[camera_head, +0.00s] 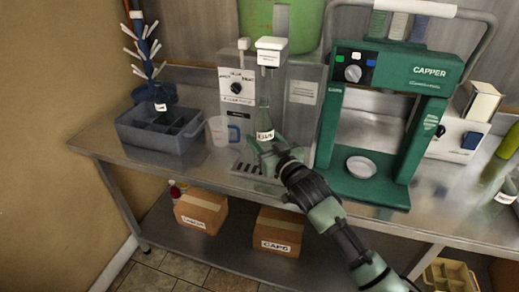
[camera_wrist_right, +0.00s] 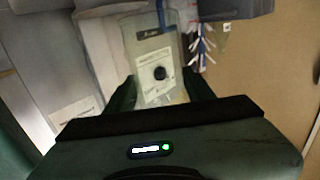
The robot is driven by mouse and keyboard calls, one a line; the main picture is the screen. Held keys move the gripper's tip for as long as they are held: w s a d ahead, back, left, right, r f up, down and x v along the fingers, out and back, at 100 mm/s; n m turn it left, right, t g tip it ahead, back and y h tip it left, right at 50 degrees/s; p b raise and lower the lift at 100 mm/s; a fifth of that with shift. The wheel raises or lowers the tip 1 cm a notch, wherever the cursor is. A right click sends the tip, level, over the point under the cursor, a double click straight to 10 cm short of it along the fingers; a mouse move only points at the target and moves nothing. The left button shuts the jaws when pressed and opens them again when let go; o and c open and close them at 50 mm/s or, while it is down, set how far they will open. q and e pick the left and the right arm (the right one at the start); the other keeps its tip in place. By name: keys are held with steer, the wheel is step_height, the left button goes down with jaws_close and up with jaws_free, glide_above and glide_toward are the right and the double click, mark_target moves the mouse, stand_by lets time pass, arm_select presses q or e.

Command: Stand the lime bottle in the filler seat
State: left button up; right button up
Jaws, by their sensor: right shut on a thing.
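A clear, faintly greenish bottle (camera_head: 265,108) with a small white label is at the filler (camera_head: 237,88), upright or nearly so, under its white head (camera_head: 271,48). The label is too small to read surely; I take this as the lime bottle. My right gripper (camera_head: 264,147) is shut on its lower part. The bottle's base is hidden by the gripper, so I cannot tell whether it rests on the slotted seat (camera_head: 248,169). In the right wrist view the clear bottle (camera_wrist_right: 150,28) is between the fingers, with the filler's panel and knob behind. My left gripper is out of view.
The green capper (camera_head: 394,95) stands close right of my right arm, with a white dish on its base. A measuring cup (camera_head: 218,131), a grey divided crate (camera_head: 160,135) and a drying rack (camera_head: 153,62) are to the left. Another bottle (camera_head: 508,142) is at the right edge.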

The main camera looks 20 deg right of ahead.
steer(key=w+d, duration=0.3)
steer(key=w, duration=0.2)
steer(key=shift+w+d+f, duration=0.15)
steer(key=shift+w+d, duration=0.1)
steer(key=shift+d, duration=0.1)
steer(key=shift+s+f, duration=0.1)
stand_by(0.5)
steer(key=shift+f, duration=1)
stand_by(1.5)
steer(key=o, duration=1.7)
steer(key=shift+f, duration=0.1)
